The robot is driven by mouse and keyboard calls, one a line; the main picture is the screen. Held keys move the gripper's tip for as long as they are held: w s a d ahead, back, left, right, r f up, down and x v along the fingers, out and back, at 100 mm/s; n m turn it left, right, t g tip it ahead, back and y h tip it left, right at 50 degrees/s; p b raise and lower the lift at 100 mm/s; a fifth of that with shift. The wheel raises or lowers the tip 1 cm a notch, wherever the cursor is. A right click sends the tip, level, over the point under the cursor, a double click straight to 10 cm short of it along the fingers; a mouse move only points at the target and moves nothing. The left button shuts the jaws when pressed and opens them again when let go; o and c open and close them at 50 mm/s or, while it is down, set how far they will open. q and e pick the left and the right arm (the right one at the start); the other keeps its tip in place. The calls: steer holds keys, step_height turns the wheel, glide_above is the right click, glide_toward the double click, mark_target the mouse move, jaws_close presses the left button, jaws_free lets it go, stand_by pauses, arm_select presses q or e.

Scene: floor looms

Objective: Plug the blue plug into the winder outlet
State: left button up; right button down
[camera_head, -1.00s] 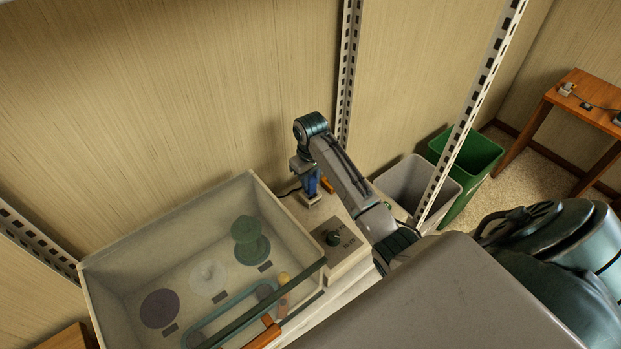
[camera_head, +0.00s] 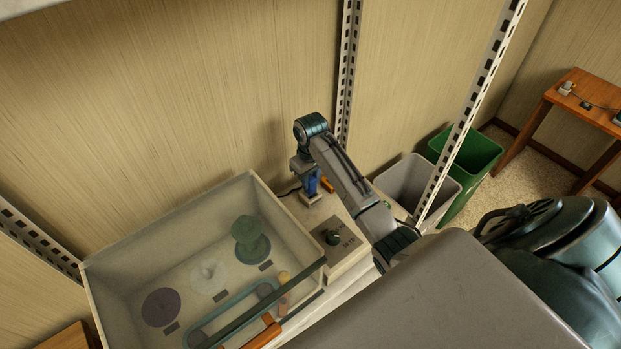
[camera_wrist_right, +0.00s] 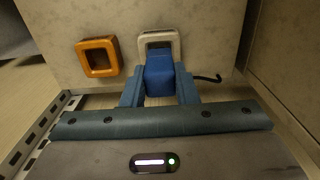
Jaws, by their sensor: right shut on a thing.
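My right gripper (camera_wrist_right: 160,92) is shut on the blue plug (camera_wrist_right: 159,76). In the head view, the blue plug (camera_head: 311,183) shows below the wrist, over a pale outlet (camera_head: 311,199) on the panel beside the clear-walled bin. In the wrist view, the plug overlaps the lower part of the white-framed outlet (camera_wrist_right: 174,40). I cannot tell how deep it sits in it. A dark cord (camera_wrist_right: 207,79) runs out to the right of the plug. An orange-framed outlet (camera_wrist_right: 81,57) is to the left of it; it also shows in the head view (camera_head: 327,185). My left gripper is not in view.
The clear-walled bin (camera_head: 150,225) holds several spools. A slotted post (camera_head: 346,75) rises behind my arm. Grey (camera_head: 405,182) and green (camera_head: 480,160) bins stand right.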

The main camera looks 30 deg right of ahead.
mark_target(310, 186)
steer(key=shift+f, duration=1.65)
steer(key=c, duration=1.1)
jaws_free()
steer(key=shift+o, duration=0.2)
steer(key=shift+r, duration=0.1)
step_height(310, 186, up, 7)
steer(key=b, duration=0.3)
step_height(310, 186, up, 2)
steer(key=shift+r+p, duration=0.15)
steer(key=shift+p, duration=0.45)
steer(key=shift+r+p, duration=0.7)
steer(key=shift+p, duration=0.05)
steer(key=shift+f, duration=0.1)
